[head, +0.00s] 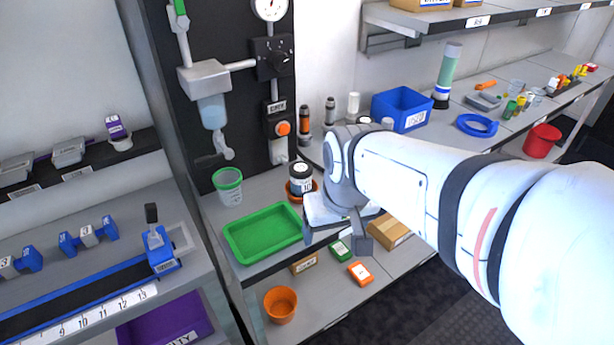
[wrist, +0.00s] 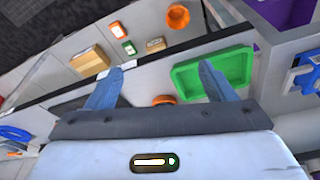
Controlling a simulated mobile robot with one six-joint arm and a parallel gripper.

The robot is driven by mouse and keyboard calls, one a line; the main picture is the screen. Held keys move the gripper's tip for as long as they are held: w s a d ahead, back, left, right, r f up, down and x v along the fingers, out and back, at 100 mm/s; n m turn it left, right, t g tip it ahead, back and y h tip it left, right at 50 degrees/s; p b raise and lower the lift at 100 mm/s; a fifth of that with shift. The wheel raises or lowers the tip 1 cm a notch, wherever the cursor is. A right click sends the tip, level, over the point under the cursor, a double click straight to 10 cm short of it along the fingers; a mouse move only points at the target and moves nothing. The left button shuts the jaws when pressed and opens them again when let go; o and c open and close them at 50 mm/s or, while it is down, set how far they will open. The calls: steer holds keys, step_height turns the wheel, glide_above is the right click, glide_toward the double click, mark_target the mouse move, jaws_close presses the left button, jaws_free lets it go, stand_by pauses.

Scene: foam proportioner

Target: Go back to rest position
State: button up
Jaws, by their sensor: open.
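My gripper (head: 337,238) is open and empty in the head view, at the front edge of the workbench, to the right of the green tray (head: 234,246). In the wrist view its two blue-grey fingers (wrist: 157,82) are spread wide with nothing between them. The green tray also shows in the wrist view (wrist: 243,66), beyond the right finger. My white arm reaches in from the right of the head view and hides part of the bench.
A dark jar (head: 301,178) on an orange base and a green-rimmed cup (head: 228,187) stand behind the tray. An orange pot (head: 280,304) and small boxes (head: 360,272) are on the lower shelf. A blue bin (head: 402,107) stands further back. The proportioner panel (head: 230,60) rises behind.

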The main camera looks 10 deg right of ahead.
steer(key=shift+s+a+f, duration=0.1)
steer(key=shift+s+f, duration=0.25)
steer(key=shift+s, duration=0.5)
steer(key=shift+r, duration=0.1)
